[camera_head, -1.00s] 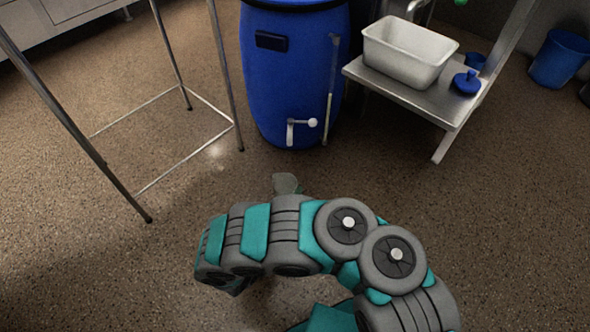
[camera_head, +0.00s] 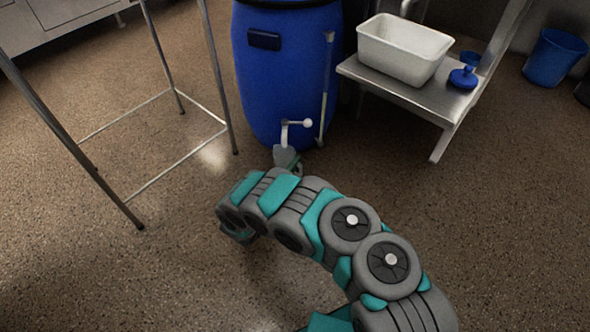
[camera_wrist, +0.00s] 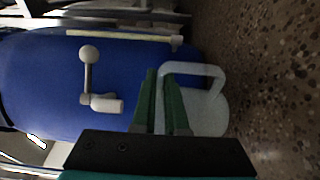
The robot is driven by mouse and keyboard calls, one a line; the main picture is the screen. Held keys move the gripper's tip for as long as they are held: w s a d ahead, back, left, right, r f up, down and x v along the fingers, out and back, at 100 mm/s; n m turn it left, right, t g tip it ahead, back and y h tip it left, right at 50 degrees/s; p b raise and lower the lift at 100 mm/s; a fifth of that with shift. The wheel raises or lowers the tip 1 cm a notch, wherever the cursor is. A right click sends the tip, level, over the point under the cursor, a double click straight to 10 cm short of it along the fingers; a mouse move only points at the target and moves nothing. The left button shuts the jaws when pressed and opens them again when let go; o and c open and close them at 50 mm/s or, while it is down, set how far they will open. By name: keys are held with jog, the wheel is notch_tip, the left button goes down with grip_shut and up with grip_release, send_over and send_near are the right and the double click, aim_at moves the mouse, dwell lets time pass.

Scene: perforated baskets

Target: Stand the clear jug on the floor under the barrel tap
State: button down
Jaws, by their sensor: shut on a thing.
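The clear jug (camera_head: 285,157) is a small translucent vessel at the front foot of the blue barrel (camera_head: 285,70). In the head view it shows just below the white barrel tap (camera_head: 285,132). The wrist view is turned sideways, with the floor on the right. There the jug (camera_wrist: 207,115) lies on the floor side of the tap (camera_wrist: 103,103), with a gap between them. My gripper (camera_wrist: 161,78) is shut on the jug at its handle, its green fingers in front. My arm hides part of the jug in the head view. I cannot tell whether its base touches the floor.
A metal frame stand (camera_head: 88,168) is on the left. On the right, a steel bench (camera_head: 432,108) holds a white tub (camera_head: 402,52) and a blue lid-like piece (camera_head: 463,79). A blue bucket (camera_head: 556,57) stands farther right. The speckled floor (camera_head: 500,230) in front is clear.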

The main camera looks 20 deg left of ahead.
jog(key=shift+f, duration=1.35)
jog(key=shift+f, duration=0.1)
jog(key=c, duration=0.9)
grip_release()
jog(key=shift+c, duration=0.2)
jog(key=shift+s+r, duration=0.15)
jog(key=shift+r, duration=0.05)
jog(key=s, duration=0.4)
jog(key=s+a+p, duration=0.1)
jog(key=s, duration=0.2)
jog(key=s+a, duration=0.1)
jog(key=s, duration=0.3)
jog(key=shift+s+a+p, duration=0.15)
jog(key=shift+s+p, duration=0.15)
